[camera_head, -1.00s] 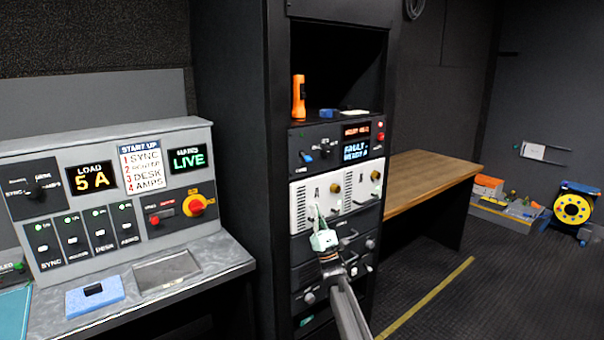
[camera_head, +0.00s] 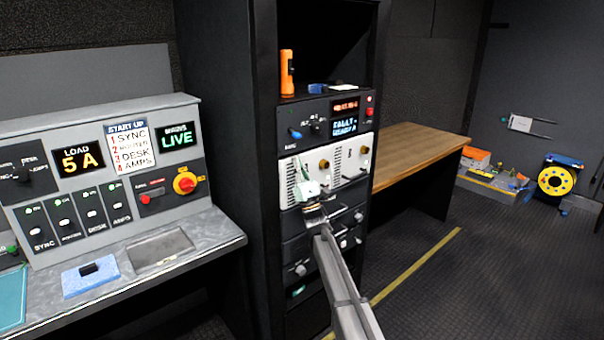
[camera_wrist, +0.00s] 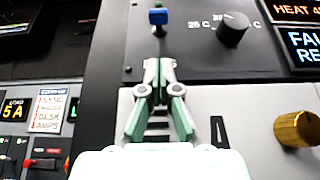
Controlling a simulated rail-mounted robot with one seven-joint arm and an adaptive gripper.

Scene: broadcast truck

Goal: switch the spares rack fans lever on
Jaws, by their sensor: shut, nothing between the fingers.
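A small lever with a blue tip (camera_head: 295,134) sits at the left of the dark rack panel (camera_head: 330,146), above the white amplifier module. In the wrist view the blue tip (camera_wrist: 158,17) is at the top, with a green spot just above it. I cannot read its label or tell its on or off setting. My gripper (camera_head: 298,168) is in front of the white module's left part, below the lever. In the wrist view my pale green gripper (camera_wrist: 158,66) is shut and empty, its tips below the lever and apart from it in the picture.
A black knob (camera_wrist: 233,28) and a lit fault display (camera_head: 345,127) are right of the lever. A brass knob (camera_wrist: 298,129) is on the white module (camera_wrist: 253,105). An orange torch (camera_head: 287,72) stands on the shelf above. The control desk (camera_head: 205,248) is left.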

